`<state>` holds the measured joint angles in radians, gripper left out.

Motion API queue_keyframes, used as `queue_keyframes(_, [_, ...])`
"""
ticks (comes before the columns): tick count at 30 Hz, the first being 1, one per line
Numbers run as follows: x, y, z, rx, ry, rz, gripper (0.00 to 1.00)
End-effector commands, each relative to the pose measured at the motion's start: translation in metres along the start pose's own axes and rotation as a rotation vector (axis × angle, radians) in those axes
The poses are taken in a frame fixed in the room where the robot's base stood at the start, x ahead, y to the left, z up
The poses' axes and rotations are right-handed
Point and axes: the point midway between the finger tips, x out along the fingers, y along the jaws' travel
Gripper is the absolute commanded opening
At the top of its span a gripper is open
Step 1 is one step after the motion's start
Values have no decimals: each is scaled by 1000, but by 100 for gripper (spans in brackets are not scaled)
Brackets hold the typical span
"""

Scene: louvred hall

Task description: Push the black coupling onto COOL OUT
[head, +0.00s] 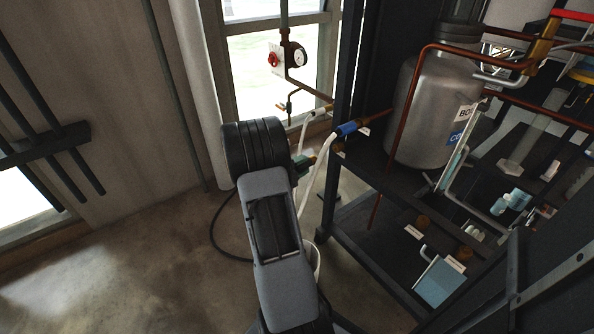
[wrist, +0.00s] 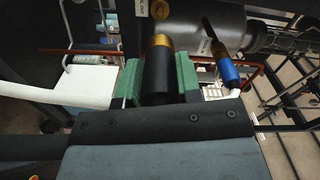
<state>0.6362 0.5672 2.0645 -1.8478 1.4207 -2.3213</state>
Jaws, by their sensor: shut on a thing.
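The black coupling (wrist: 159,75) stands between the green finger pads of my gripper (wrist: 160,78) in the wrist view. My gripper is shut on it. A brass-coloured end (wrist: 160,40) shows at the coupling's far side; I cannot tell whether coupling and brass are joined or only in line. In the head view my gripper (head: 303,164) is at the rack's left post, largely hidden by my wrist, and the coupling is hardly visible.
A blue coupling (head: 347,128) sits on a brass fitting at the rack, right of my gripper; it also shows in the wrist view (wrist: 228,71). A white hose (head: 318,180) hangs close by. A grey tank (head: 428,110) and copper pipes crowd the rack. Floor at left is clear.

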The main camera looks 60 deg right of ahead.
Motion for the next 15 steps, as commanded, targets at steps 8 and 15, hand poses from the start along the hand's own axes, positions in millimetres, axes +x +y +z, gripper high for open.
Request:
queue_keyframes(8, [34,2,0,2,3,1,0])
queue_keyframes(15, [53,-1,0,0,2,2,0])
